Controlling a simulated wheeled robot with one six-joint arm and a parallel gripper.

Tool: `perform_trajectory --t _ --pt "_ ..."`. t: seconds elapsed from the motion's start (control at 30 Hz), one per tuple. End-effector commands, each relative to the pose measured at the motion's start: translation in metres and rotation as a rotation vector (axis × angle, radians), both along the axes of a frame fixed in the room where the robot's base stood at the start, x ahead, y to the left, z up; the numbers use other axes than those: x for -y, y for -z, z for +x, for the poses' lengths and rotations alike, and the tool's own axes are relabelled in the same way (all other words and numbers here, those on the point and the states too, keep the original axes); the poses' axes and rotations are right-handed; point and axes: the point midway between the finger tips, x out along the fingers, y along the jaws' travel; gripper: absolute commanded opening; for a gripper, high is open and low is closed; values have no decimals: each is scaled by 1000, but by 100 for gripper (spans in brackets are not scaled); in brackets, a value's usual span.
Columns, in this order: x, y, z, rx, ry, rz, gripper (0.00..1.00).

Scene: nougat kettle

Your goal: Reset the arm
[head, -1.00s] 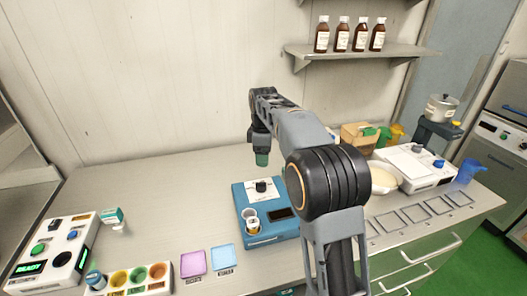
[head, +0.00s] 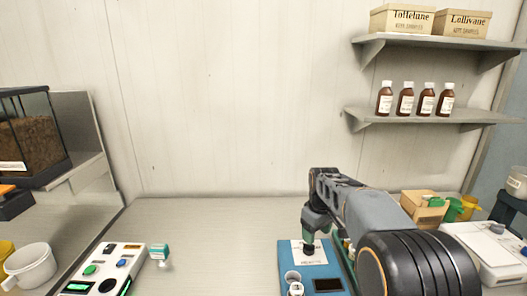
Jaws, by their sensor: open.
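My arm reaches over the counter from the lower right. My gripper (head: 315,230) points down above the blue device (head: 288,258), near its dark knob (head: 308,249). The gripper is open, and I see nothing held in it. Its fingertips are small and partly hard to make out. My own arm hides the device's right side.
A white panel with buttons (head: 125,262) and a small green-topped item (head: 159,252) are on the left. Brown bottles (head: 405,100) stand on a wall shelf (head: 420,116) at right. A white appliance (head: 485,250) is at right. The back left counter (head: 200,215) is clear.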

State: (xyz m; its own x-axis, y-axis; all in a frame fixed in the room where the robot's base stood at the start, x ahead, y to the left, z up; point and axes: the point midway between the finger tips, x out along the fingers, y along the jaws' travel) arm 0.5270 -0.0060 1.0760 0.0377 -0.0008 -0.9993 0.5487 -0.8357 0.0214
Motion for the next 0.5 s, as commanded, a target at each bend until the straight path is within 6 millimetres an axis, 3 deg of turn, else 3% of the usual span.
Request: perform_trajectory --t 0.3,0.5 --pt "-4 9 -123 122 470 46 63" --pt "-5 18 -185 191 578 79 63"
